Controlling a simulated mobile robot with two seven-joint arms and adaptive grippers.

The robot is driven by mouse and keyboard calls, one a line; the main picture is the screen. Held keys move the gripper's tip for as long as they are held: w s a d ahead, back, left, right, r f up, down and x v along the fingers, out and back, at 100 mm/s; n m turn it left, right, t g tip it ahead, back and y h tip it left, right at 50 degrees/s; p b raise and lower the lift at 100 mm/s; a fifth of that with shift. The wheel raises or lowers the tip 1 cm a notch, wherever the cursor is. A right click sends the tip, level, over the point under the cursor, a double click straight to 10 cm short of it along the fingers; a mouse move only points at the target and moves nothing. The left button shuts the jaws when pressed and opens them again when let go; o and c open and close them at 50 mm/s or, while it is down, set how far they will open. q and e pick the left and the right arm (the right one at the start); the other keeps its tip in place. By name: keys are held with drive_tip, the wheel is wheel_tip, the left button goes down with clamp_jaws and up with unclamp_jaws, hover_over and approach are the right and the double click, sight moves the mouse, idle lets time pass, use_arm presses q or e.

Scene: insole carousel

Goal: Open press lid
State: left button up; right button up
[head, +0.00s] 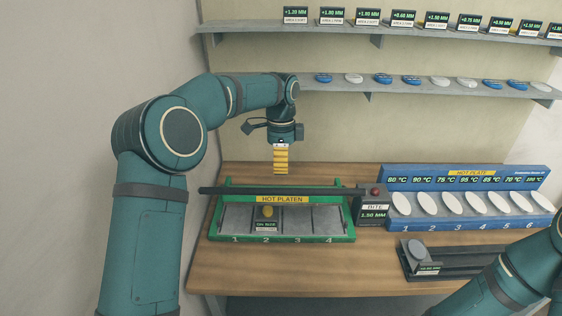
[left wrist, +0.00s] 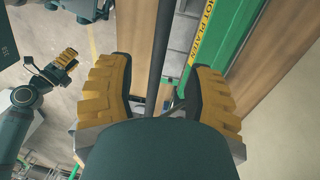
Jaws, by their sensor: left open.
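The press (head: 347,236) is a green-framed unit on the wooden table, with a yellow "HOT PLATEN" label and bays numbered 1 to 4. An oval yellow-brown piece shows at bay 2. My left gripper (head: 281,171) points down above the middle of the bar, its yellow fingers seen side-on. In the left wrist view my left gripper (left wrist: 162,78) is open, with the bar (left wrist: 157,50) lying between the fingers' lines, apart from both. My right gripper (left wrist: 66,58) shows small there; its opening is unclear.
A "BITE" box (head: 373,209) with a red button stands at the press's right. A blue hot plate rack (head: 470,224) with white ovals is further right, a dark low fixture (head: 428,272) in front. Shelves (head: 345,88) line the wall. Table left of the press is clear.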

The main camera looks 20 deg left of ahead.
use_arm(q)
drive_tip(key=r+p, duration=0.1)
drive_tip(key=r, duration=0.1)
drive_tip(key=w+r+p, duration=0.1)
drive_tip(key=r, duration=0.1)
drive_tip(key=shift+a+r+p, duration=0.1)
drive_tip(key=shift+a+p, duration=0.05)
drive_tip(key=shift+p, duration=0.15)
idle(0.6)
